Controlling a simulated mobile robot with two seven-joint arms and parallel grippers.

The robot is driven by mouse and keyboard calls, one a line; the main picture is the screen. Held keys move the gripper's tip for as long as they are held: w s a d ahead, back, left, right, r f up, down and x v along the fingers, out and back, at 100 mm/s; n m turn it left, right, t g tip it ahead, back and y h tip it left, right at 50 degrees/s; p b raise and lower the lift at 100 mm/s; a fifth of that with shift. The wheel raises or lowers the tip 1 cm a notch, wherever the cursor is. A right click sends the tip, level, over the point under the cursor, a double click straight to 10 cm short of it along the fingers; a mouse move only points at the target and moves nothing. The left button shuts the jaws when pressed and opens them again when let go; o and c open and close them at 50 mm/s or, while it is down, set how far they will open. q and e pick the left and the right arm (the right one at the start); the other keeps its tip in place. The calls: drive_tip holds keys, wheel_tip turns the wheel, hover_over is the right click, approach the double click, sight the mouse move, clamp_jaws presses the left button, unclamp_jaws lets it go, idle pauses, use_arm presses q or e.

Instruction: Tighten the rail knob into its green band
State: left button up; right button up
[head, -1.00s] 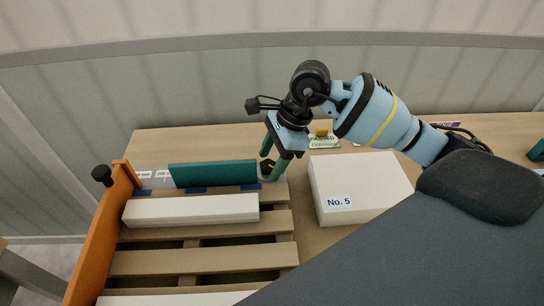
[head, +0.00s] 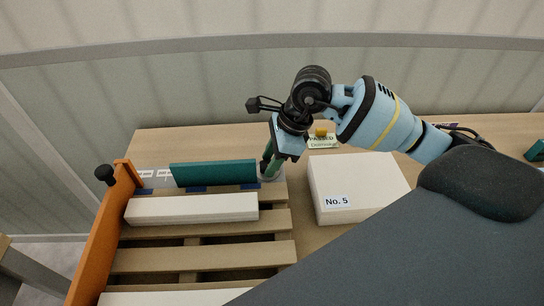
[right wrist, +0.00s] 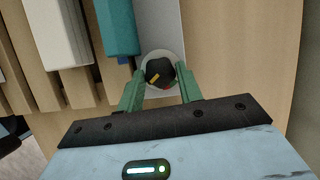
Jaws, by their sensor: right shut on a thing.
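The rail knob (right wrist: 158,71) is black with a yellow mark. It sits on a pale round dial (right wrist: 147,60) at the end of a grey rail (right wrist: 160,25). My right gripper (right wrist: 161,80) has its green fingers on either side of the knob and is shut on it. In the head view my right gripper (head: 269,168) points down at the rail's right end and hides most of the knob. A bit of red shows at the knob's lower edge; I cannot make out a green band. My left gripper is not in view.
A white bar (head: 190,208) lies on the wooden slats in front. A white box labelled No. 5 (head: 355,180) stands to the right. An orange end board (head: 100,235) edges the left.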

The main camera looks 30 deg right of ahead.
drive_tip(key=o, duration=1)
drive_tip(key=shift+r, duration=0.1)
drive_tip(key=v, duration=0.7)
drive_tip(key=shift+d+r, duration=0.2)
drive_tip(key=shift+r, duration=0.1)
drive_tip(key=shift+s+f, duration=0.1)
